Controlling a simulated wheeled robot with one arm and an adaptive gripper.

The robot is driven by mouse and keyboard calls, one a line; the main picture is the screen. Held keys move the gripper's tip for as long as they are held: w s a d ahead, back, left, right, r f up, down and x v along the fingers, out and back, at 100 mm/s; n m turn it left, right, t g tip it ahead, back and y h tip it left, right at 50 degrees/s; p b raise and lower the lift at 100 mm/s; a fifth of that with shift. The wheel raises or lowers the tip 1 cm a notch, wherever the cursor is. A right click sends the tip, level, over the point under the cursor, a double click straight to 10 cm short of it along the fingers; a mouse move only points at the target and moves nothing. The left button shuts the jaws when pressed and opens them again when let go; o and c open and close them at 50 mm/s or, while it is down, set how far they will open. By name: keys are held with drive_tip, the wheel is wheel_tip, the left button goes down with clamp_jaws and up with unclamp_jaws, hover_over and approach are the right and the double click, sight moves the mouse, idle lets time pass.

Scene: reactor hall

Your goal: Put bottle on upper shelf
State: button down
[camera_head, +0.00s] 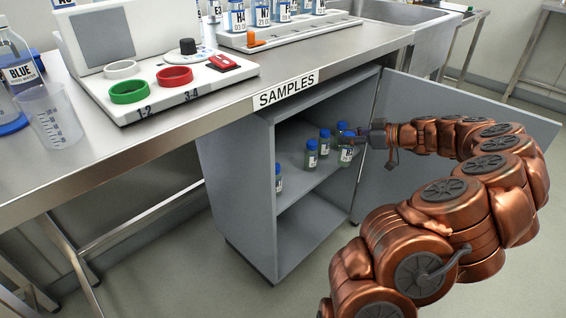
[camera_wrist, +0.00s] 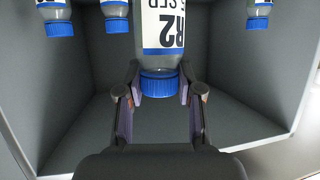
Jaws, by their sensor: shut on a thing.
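The bottle marked R2 (camera_wrist: 163,28), with a blue cap, is between the fingers of my gripper (camera_wrist: 160,77). The fingers are shut on it around the cap and neck. It looks upside down in the wrist view. In the head view the bottle (camera_head: 346,156) is upright inside the open cabinet, at the right end of the upper shelf (camera_head: 299,178), with my gripper (camera_head: 352,137) at its cap. I cannot tell whether its base touches the shelf. The cabinet's lower compartment (camera_head: 305,232) looks empty.
Other blue-capped bottles stand on the upper shelf: one at the front left (camera_head: 278,181), one in the middle (camera_head: 311,155), others further back. The open cabinet door (camera_head: 420,183) is to the right, behind my arm. The SAMPLES worktop (camera_head: 345,52) is above.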

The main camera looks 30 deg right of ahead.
drive_tip(key=shift+w+a+f, duration=0.15)
drive_tip(key=shift+a+f, duration=0.35)
drive_tip(key=shift+f, duration=0.15)
drive_tip(key=w+a+f+b, duration=0.1)
drive_tip(key=w+a+b, duration=0.1)
drive_tip(key=a, duration=0.2)
drive_tip(key=w+a+f+b, duration=0.1)
drive_tip(key=w+a+f, duration=0.1)
drive_tip(key=w+a, duration=0.1)
drive_tip(key=w+a+f+b, duration=0.2)
drive_tip(key=w+a, duration=0.1)
drive_tip(key=a, duration=0.3)
drive_tip(key=shift+w+a+b, duration=0.1)
drive_tip(key=shift+w+b, duration=0.05)
drive_tip(key=shift+b, duration=0.2)
drive_tip(key=c, duration=0.7)
unclamp_jaws()
drive_tip(key=shift+r, duration=0.1)
drive_tip(key=p+v, duration=0.3)
drive_tip(key=v, duration=0.9)
